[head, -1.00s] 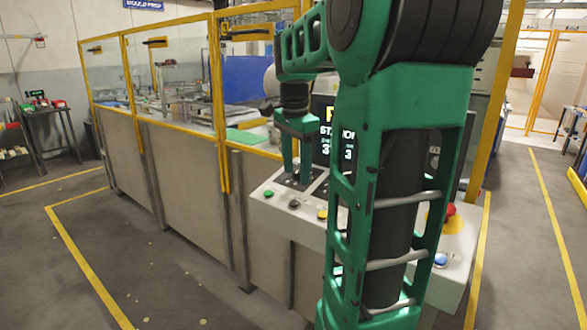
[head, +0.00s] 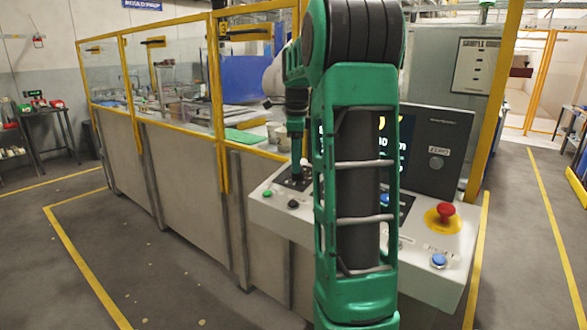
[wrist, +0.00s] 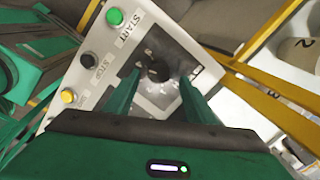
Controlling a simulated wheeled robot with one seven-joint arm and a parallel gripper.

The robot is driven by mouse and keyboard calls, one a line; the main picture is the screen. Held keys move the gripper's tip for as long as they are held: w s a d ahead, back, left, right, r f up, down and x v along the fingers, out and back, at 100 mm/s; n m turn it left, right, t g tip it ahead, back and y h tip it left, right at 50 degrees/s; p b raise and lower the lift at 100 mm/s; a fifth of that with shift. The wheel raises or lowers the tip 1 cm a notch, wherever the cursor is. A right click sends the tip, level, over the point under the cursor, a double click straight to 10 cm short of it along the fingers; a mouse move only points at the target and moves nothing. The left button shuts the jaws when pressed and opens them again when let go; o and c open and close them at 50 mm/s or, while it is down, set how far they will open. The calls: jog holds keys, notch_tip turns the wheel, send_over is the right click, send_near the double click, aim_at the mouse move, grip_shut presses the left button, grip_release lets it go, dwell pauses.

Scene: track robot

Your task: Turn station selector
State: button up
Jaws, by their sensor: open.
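The station selector is a black round knob (wrist: 158,71) on a dark square plate of the control panel. In the wrist view my gripper (wrist: 160,80) is open, with one green finger on each side of the knob. I cannot tell whether the fingers touch it. In the head view my gripper (head: 297,172) points down over the dark plate at the panel's left part, and the knob itself is hidden or too small to make out there. My arm covers the middle of the panel (head: 272,205) and much of the screen behind it.
A green START button (wrist: 115,17), a black STOP button (wrist: 88,60) and a yellow button (wrist: 68,96) sit beside the selector plate. A red emergency button (head: 445,211) and a blue button (head: 438,260) are at the panel's right. A yellow-framed fence (head: 217,100) stands close behind.

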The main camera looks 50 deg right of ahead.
jog(key=shift+w+d+f, duration=0.1)
jog(key=shift+d+f, duration=0.1)
jog(key=shift+f, duration=1.3)
jog(key=shift+a, duration=0.1)
jog(key=c, duration=1)
jog(key=shift+c, duration=0.2)
